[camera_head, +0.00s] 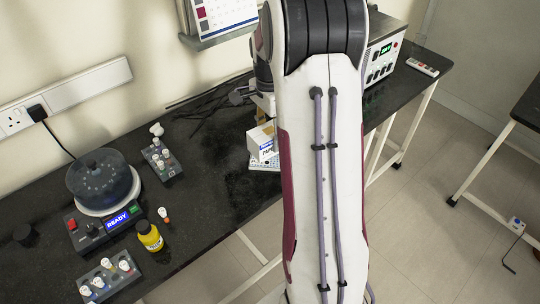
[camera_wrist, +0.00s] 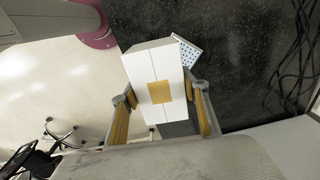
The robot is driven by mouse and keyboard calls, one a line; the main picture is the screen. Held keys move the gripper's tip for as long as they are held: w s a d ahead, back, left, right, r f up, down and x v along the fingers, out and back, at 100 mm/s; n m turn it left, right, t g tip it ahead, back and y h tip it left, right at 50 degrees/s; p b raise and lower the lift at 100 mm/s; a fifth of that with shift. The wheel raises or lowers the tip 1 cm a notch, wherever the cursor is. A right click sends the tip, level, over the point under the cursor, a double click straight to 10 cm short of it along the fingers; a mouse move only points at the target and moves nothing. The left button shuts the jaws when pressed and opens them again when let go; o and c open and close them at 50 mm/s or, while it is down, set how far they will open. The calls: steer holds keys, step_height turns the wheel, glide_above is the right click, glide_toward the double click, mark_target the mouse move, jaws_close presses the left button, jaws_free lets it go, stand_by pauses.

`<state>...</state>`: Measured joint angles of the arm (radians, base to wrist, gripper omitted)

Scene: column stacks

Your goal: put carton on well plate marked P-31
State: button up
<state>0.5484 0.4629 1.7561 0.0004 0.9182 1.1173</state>
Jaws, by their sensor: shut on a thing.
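The carton (camera_head: 260,144) is a white box with a blue and white printed label, just left of my arm in the head view. In the wrist view the carton (camera_wrist: 152,72) shows a white face with a yellow square, between the two fingers. My gripper (camera_wrist: 160,94) is shut on it. A pale well plate (camera_head: 262,165) with dark wells shows below the carton in the head view, partly hidden by carton and arm. A corner of the well plate (camera_wrist: 189,57) shows beside the carton in the wrist view. I cannot read any P-31 mark or tell whether they touch.
A centrifuge (camera_head: 103,185), a yellow bottle (camera_head: 150,237) and tube racks (camera_head: 110,277) stand on the left of the dark bench (camera_head: 205,205). An instrument box (camera_head: 383,60) stands behind my arm. Dark cables lie at the back. The bench around the centre left is clear.

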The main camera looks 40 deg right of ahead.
mark_target(269, 166)
steer(key=shift+r+n, duration=0.1)
steer(key=shift+n, duration=0.4)
steer(key=shift+f, duration=2)
steer(key=shift+f, duration=0.1)
steer(key=shift+f, duration=1.9)
steer(key=shift+f, duration=0.15)
steer(key=o, duration=1.2)
